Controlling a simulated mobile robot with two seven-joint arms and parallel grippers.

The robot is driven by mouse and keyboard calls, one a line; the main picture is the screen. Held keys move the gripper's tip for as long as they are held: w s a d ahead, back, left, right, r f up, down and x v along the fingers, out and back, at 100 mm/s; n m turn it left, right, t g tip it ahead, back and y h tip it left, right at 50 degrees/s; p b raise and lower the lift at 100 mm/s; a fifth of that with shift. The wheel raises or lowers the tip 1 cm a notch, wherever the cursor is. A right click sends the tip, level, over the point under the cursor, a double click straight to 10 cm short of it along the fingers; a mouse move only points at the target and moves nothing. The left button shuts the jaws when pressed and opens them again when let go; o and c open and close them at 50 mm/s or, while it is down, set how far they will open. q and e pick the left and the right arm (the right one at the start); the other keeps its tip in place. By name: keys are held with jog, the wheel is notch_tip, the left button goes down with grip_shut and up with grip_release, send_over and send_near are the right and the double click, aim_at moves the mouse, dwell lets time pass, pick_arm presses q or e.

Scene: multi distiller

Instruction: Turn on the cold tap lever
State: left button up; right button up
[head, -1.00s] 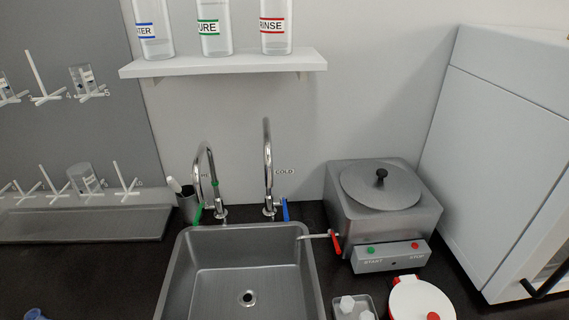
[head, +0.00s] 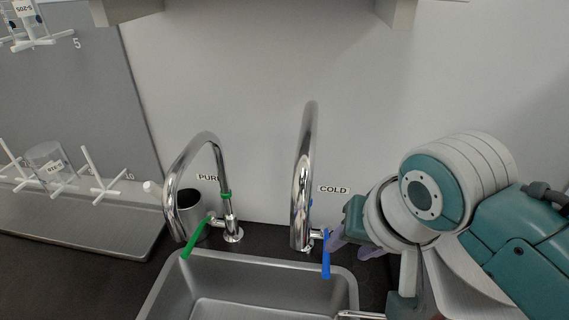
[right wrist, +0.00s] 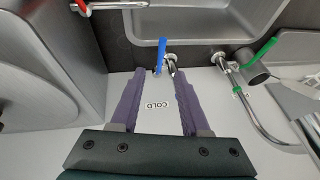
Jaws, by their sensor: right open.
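The cold tap (head: 303,185) is a tall chrome spout beside the COLD label (head: 334,190), behind the sink. Its blue lever (head: 326,258) hangs down on the right side of the tap. My right gripper (head: 352,243) is open, with its purple fingers just right of the lever in the head view. In the right wrist view the open right gripper (right wrist: 160,72) has the blue lever (right wrist: 162,52) near and between its fingertips. Whether a finger touches it I cannot tell. My left gripper is not in view.
The pure tap (head: 213,150) with its green lever (head: 196,240) stands left of the cold tap. The sink (head: 230,270) lies in front of both taps. A dark cup (head: 188,205) stands behind the pure tap. A red lever (right wrist: 80,6) shows in the right wrist view.

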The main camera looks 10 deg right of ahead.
aim_at(327, 261)
jog(key=b+x, duration=0.4)
jog(key=x, duration=0.5)
jog(key=shift+a+f, duration=0.1)
jog(key=shift+a, duration=0.05)
jog(key=shift+w+f, duration=0.3)
jog(key=shift+f, duration=0.25)
jog(key=c, duration=0.3)
grip_shut()
